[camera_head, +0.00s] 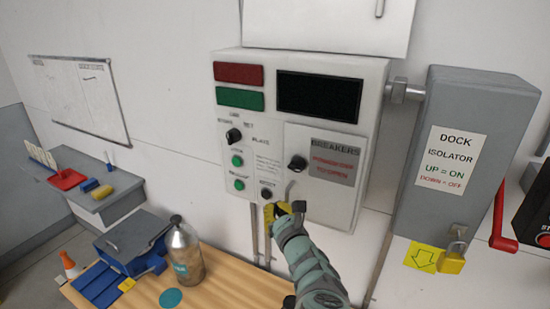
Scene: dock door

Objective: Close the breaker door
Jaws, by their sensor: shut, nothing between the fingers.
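The breaker door (337,198) is a light grey panel at the lower right of the wall control box (228,110). It carries a grey label reading BREAKERS with red text, a black round knob (298,162) and a slim handle (290,190) near its left edge. The door looks flush or nearly flush with the box; I cannot tell whether a small gap remains. My gripper (281,209) is shut and empty, just below the handle at the door's lower left. It overlaps that corner in the picture, and contact cannot be told.
A grey dock isolator box (450,95) with a red lever (502,222) and a yellow padlock (452,260) stands to the right. Below is a wooden bench (225,285) with a metal bottle (186,255) and blue vise (130,262). A white cabinet (320,25) is above.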

